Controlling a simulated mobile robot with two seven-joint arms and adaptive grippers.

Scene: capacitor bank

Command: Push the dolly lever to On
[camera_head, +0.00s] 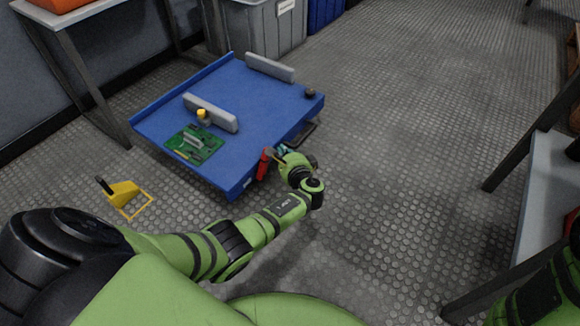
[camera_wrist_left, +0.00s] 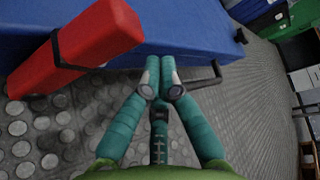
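The blue dolly (camera_head: 250,105) stands on the floor ahead. A red bar-shaped part (camera_head: 263,163) with a dark band is at its near side; it shows large at upper left in the left wrist view (camera_wrist_left: 85,48). A dark bent bar (camera_wrist_left: 205,80) sticks out below the dolly's edge, also seen in the head view (camera_head: 304,134). I cannot tell which of these is the lever. My left gripper (camera_wrist_left: 161,78) has its teal fingertips together, with nothing visible between them. It is right of the red part, apart from it; contact with the dark bar is unclear. My right gripper is out of view.
A green circuit board (camera_head: 193,146) and grey blocks lie on the dolly. A yellow floor piece with a black handle (camera_head: 124,193) is at left. Grey bin (camera_head: 265,27) and blue bin stand behind. A table (camera_head: 548,180) is at right. Floor between is clear.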

